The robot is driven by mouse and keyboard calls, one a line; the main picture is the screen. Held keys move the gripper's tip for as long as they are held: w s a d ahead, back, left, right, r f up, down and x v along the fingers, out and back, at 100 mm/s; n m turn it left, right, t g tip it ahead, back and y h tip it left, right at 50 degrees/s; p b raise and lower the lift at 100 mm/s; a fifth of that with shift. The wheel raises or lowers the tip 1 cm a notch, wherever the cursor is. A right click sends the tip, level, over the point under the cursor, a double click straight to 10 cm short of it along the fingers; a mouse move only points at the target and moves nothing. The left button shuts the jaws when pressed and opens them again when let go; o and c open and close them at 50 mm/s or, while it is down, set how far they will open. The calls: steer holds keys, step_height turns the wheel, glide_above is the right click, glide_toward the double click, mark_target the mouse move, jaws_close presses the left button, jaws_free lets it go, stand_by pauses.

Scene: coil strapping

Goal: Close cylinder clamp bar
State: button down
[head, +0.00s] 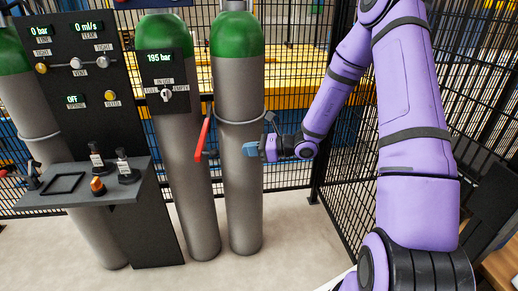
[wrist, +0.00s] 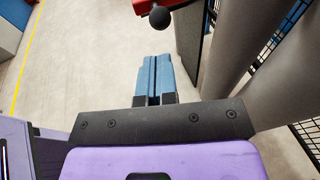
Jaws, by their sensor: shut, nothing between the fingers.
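The clamp bar (head: 203,136) is a red bar that sticks out at an angle in front of the gap between two grey, green-topped cylinders. A dark knob is at its lower end. In the wrist view a piece of the red bar (wrist: 178,4) and a round black knob (wrist: 160,18) show at the top edge. My gripper (head: 250,149) is in front of the right cylinder (head: 240,190), to the right of the bar and apart from it. Its blue fingers (wrist: 154,75) are together and empty. The bar's hinge is hard to make out.
The middle cylinder (head: 180,160) carries a panel reading 195 bar. A black gauge panel (head: 78,85) and a shelf (head: 75,192) with small fittings stand at the left. Black mesh fencing (head: 290,110) closes off the back and right. The floor in front is clear.

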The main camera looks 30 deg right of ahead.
steer(key=x, duration=0.8)
steer(key=shift+a, duration=0.15)
